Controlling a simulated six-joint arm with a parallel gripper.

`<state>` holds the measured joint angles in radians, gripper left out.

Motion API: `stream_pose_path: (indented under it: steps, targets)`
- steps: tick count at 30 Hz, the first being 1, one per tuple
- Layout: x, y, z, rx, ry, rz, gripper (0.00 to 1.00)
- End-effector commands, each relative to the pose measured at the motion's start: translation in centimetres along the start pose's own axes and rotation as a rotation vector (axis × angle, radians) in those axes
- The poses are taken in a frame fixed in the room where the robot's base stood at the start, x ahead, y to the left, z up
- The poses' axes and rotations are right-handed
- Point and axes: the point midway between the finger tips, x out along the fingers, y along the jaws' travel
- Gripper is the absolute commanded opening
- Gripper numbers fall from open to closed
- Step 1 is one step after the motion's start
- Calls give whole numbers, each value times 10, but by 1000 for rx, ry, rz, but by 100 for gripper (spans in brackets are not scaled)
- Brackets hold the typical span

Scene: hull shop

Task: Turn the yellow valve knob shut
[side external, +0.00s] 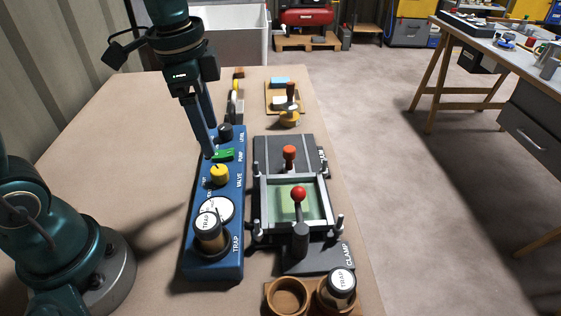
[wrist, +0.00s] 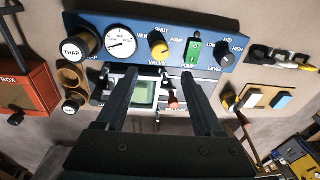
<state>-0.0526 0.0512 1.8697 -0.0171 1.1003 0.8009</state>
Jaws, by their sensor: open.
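The yellow valve knob (side external: 220,173) sits on the blue panel (side external: 234,215), between the round gauge and the green pump switch. In the wrist view the knob (wrist: 159,46) is near the top middle, with VENT, SHUT and PUMP marked around it. I cannot clearly tell which mark its pointer faces. My gripper (side external: 212,143) is open and empty, with its fingers pointing down near the green switch end of the panel. In the wrist view the fingers of my gripper (wrist: 161,73) are spread apart, and the knob shows beyond the gap between their tips, apart from them.
The green pump switch (side external: 223,155) and black level knob (side external: 225,132) stand close by on the panel. The gauge (side external: 216,209) and trap jar (side external: 210,238) are on its other side. A clamp frame with a red-topped lever (side external: 298,194) stands to the right. Bare bench lies left.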

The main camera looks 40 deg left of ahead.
Motion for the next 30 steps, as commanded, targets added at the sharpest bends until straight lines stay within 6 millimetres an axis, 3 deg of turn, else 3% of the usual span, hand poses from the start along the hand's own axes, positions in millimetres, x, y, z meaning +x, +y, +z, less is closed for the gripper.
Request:
stream_pose_path:
  steps: [3,21,30]
  targets:
    - [20,-7,-3,6,-51,53,69]
    - [82,-2,5,-7,-96,102,69]
    - [89,-2,5,-7,-94,100,69]
